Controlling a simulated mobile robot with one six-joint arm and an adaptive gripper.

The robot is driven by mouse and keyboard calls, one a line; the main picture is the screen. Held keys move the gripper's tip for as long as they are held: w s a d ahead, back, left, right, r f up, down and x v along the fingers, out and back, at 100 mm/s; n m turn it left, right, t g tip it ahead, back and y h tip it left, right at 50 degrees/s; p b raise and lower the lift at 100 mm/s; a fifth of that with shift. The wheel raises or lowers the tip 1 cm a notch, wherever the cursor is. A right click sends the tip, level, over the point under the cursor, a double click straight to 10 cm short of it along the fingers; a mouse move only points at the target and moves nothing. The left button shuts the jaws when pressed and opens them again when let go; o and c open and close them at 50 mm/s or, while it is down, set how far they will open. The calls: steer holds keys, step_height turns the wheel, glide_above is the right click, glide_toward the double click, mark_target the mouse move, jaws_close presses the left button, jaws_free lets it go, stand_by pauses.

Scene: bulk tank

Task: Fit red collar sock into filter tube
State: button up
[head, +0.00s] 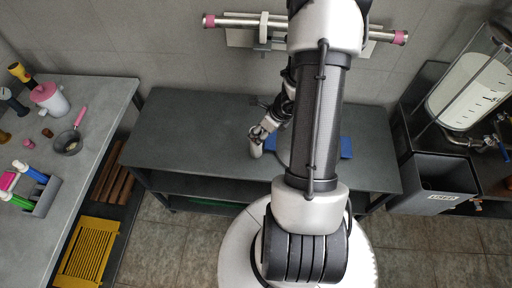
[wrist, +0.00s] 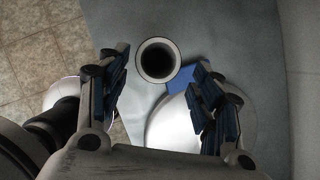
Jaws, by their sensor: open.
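A pale hollow cylinder (head: 256,151) stands on the dark bench just below my gripper (head: 268,128). In the wrist view its round, dark opening (wrist: 158,60) faces the camera, with a light grey rim. It lies between and beyond the fingertips of my open gripper (wrist: 162,88), apart from both fingers. I see no red collar on it and cannot tell whether it is the sock or a tube. A steel tube (head: 245,22) with pinkish-red ends is mounted level on the back wall, its middle hidden by my arm.
A blue item (head: 346,147) lies on the dark bench (head: 190,130), partly behind my arm. The bench's left half is clear. The left table (head: 80,150) holds a pink-lidded jug (head: 49,99), a pan (head: 68,143) and colored bottles. A grey bin (head: 446,185) stands at right.

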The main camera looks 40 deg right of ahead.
steer(key=b+x, duration=0.1)
steer(key=x, duration=0.3)
steer(key=b+x, duration=0.2)
steer(key=x, duration=0.2)
steer(key=shift+w+a+f, duration=0.1)
steer(key=shift+w+a, duration=0.1)
steer(key=shift+a, duration=0.05)
steer(key=shift+c, duration=0.4)
steer(key=c, duration=1.2)
steer(key=shift+o, duration=0.2)
step_height(320, 180, up, 20)
steer(key=p, duration=1.2)
